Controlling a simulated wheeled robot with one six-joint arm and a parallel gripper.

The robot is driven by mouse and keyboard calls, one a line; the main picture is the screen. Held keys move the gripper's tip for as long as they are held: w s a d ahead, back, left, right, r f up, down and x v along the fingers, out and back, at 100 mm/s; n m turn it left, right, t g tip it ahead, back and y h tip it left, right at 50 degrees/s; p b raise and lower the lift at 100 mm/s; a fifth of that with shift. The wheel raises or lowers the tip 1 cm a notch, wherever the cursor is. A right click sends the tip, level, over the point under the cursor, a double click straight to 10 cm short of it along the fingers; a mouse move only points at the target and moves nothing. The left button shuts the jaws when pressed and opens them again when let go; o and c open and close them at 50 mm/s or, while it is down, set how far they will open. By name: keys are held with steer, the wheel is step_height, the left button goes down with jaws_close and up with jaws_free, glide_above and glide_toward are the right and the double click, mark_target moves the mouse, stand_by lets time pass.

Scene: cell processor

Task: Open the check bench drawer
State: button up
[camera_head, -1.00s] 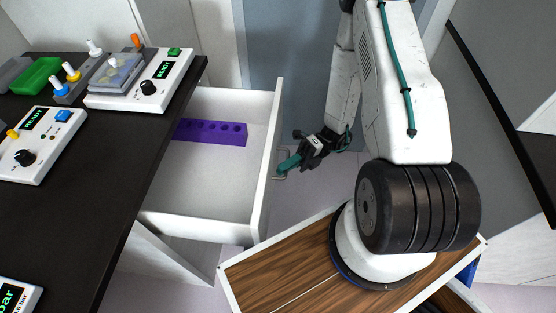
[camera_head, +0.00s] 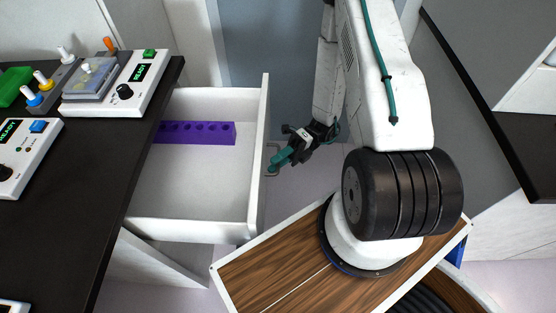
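The white check bench drawer (camera_head: 205,198) is pulled well out from under the black-topped bench (camera_head: 85,205), toward the right of the view. Its front panel (camera_head: 257,170) faces my arm, and a small grey loop handle (camera_head: 272,147) sits on its outer face. My gripper (camera_head: 274,165) has teal fingers. They are at the handle, just outside the front panel. The fingers overlap the handle in the picture; whether they grip it or how far apart they are is too small to tell.
White READY devices (camera_head: 130,85), a green tray (camera_head: 14,82) and small knobbed parts stand on the bench. A grey panel (camera_head: 475,130) stands at right. Pale floor shows between drawer and arm.

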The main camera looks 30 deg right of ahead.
steer(key=v, duration=0.8)
steer(key=shift+s, duration=0.1)
stand_by(0.3)
